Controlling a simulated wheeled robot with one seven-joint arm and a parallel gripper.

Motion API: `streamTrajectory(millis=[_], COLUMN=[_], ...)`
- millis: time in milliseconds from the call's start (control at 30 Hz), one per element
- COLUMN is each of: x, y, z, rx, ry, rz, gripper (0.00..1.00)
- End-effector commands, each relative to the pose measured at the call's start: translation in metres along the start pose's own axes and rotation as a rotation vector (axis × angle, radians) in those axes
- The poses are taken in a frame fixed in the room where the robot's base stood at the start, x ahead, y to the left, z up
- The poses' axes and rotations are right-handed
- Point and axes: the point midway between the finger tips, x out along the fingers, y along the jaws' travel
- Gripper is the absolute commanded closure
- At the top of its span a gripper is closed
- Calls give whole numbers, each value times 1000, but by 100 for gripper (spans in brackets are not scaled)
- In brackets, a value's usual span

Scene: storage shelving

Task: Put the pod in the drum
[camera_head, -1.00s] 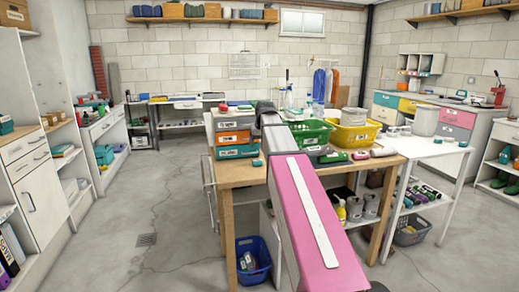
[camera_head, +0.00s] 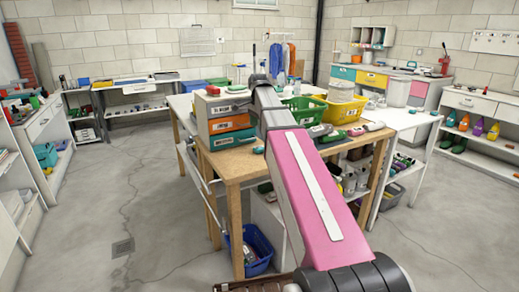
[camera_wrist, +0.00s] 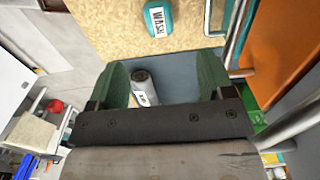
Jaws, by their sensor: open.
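My gripper (camera_wrist: 168,75) shows in the wrist view with two green fingers apart. Between them a small grey cylinder (camera_wrist: 143,88) with a dark end and a white label appears; I cannot tell its depth, and it is not visibly gripped. A teal item labelled WASH (camera_wrist: 158,18) lies on the wooden tabletop ahead of the fingers. I cannot tell which thing is the pod. A pale round tub (camera_head: 398,92), possibly the drum, stands on the white table at the right. In the head view my arm hides my gripper.
The wooden table (camera_head: 232,166) holds stacked drawers (camera_head: 226,122), a green basket (camera_head: 303,110) and a yellow basket (camera_head: 343,111). A blue bin (camera_head: 262,246) sits beneath it. Shelving lines the right wall. The floor at the left is clear.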

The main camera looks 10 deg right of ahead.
Motion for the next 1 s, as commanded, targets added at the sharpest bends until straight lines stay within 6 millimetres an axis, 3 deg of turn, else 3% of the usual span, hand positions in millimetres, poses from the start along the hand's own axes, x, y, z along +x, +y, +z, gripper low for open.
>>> streamTrajectory(millis=[167,500,767,1000], x=[9,52,66,96], y=[1,1,2,2], z=[1,1,1,2], rx=[14,11,10,10], ry=[-1,-1,-1,-1], rz=[5,4,4,4], gripper=[26,26,26,26])
